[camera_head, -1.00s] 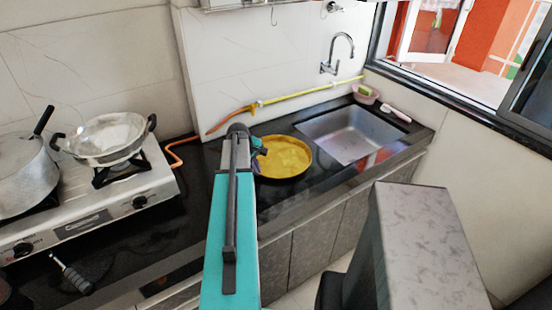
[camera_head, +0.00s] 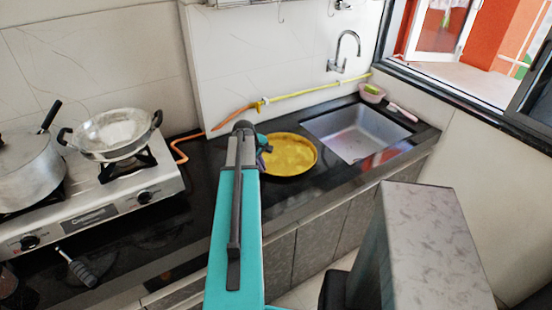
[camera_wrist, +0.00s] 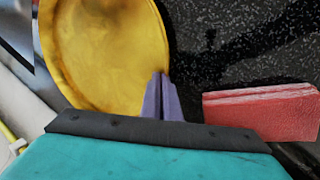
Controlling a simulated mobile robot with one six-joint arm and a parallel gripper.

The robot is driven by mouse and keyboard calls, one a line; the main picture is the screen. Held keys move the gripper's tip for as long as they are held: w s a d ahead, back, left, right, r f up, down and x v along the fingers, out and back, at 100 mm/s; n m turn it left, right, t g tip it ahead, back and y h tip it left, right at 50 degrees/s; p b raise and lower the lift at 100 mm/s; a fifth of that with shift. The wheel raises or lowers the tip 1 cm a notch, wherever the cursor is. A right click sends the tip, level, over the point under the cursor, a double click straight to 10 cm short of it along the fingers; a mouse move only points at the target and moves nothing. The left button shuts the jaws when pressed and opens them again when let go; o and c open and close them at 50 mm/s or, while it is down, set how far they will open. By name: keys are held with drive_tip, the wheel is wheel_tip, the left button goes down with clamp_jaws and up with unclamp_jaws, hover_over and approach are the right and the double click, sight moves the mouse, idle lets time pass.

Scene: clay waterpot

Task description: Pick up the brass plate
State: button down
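The brass plate (camera_head: 290,154) is a round, shallow yellow dish on the black counter, left of the sink. In the wrist view the plate (camera_wrist: 105,50) fills the upper left. My gripper (camera_wrist: 162,78) has two purple fingers close together at the plate's rim. The left finger overlaps the yellow inside and the right one lies against the dark counter side, so they look shut on the rim. In the head view my gripper (camera_head: 262,144) is at the plate's left edge, partly hidden by my teal arm. I see no clear gap under the plate.
A steel sink (camera_head: 357,132) lies right of the plate. A gas stove (camera_head: 95,195) with a wok (camera_head: 112,133) and a pot (camera_head: 25,170) stands left. A red block (camera_wrist: 262,112) lies right of my fingers on the counter (camera_wrist: 235,45). A yellow hose (camera_head: 315,91) runs behind.

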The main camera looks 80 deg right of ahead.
drive_tip(key=shift+r, duration=0.25)
drive_tip(key=shift+r+b, duration=0.65)
drive_tip(key=shift+r, duration=0.6)
drive_tip(key=s+a+b, duration=0.1)
drive_tip(key=s+a, duration=0.2)
drive_tip(key=s+a+r+b, duration=0.1)
drive_tip(key=s+a, duration=0.2)
drive_tip(key=s, duration=0.1)
drive_tip(key=s+a+r+b, duration=0.1)
drive_tip(key=s+a+b, duration=0.1)
drive_tip(key=s+a, duration=0.1)
drive_tip(key=shift+s+a, duration=0.2)
drive_tip(key=shift+a, duration=0.05)
drive_tip(key=shift+s+a+r, duration=0.2)
drive_tip(key=shift+s+a, duration=0.4)
drive_tip(key=shift+s, duration=0.15)
